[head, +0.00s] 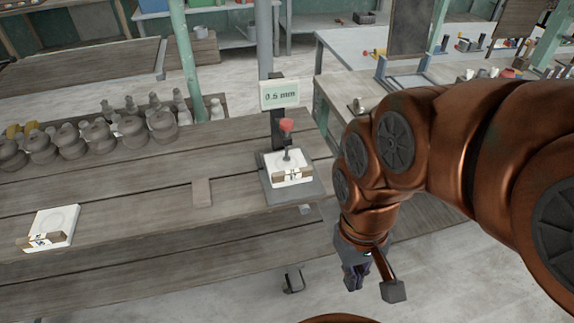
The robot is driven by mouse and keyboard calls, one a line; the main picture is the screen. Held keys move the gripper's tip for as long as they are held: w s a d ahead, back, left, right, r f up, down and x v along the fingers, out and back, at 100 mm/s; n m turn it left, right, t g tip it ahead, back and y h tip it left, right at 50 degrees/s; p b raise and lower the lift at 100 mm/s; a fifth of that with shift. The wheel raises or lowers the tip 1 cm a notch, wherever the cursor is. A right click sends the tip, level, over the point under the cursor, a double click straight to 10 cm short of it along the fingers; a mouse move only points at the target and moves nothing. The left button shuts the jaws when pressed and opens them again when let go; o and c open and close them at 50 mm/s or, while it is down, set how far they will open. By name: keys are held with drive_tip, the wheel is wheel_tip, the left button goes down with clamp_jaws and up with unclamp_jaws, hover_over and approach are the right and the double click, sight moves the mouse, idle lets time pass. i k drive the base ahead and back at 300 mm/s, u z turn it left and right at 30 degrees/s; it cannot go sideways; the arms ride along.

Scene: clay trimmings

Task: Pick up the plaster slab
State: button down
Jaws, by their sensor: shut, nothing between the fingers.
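A white plaster slab (62,222) with a round recess lies flat on the wooden table (140,212) at the far left, with a brown-and-white label on its front side. A second, similar white slab (290,162) rests on the dark base of a gauge stand (278,130) near the table's right end. A red-topped plunger stands over this second slab. My gripper (355,284) hangs pointing down beyond the table's right end, over the floor. It is shut and empty, apart from both slabs, closer to the one on the stand.
The gauge display (281,95) reads 0.5 mm. A small wooden block (201,192) lies between the slabs. Several clay pots (100,135) stand at the back left. A grey workbench (345,80) stands behind my arm. The table's front planks are clear.

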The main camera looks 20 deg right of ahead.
sight(281, 173)
drive_tip(key=u, duration=3.4)
drive_tip(key=k, duration=2)
drive_tip(key=z, duration=0.35)
